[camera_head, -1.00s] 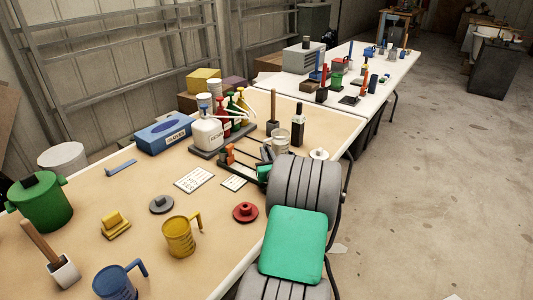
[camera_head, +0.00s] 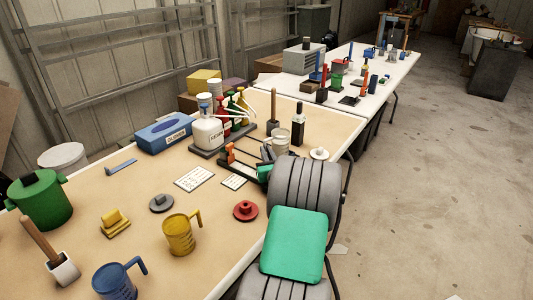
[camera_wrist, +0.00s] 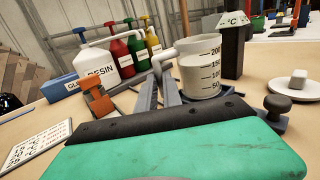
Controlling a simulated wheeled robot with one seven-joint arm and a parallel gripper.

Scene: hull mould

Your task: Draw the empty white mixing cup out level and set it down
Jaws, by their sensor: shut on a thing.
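The white mixing cup (camera_wrist: 200,70) is a pale, greyish cup with dark volume marks and a side handle. It stands upright, as far as I can see, in the middle of the wrist view. In the head view the cup (camera_head: 281,143) is small, just beyond my gripper (camera_head: 266,155). In the wrist view my gripper's grey fingers (camera_wrist: 160,88) reach to the handle side of the cup and are shut on it. The cup's base is partly hidden, so I cannot tell whether it touches the table. Its inside is not clearly visible.
A rack with a white RESIN jug (camera_head: 208,134) and coloured pump bottles stands behind the cup. A black bottle-shaped thing (camera_head: 298,124) stands close to its right. A white disc with a knob (camera_head: 319,154) and an orange tool (camera_wrist: 97,100) are near. Bare tabletop (camera_head: 335,125) lies farther right.

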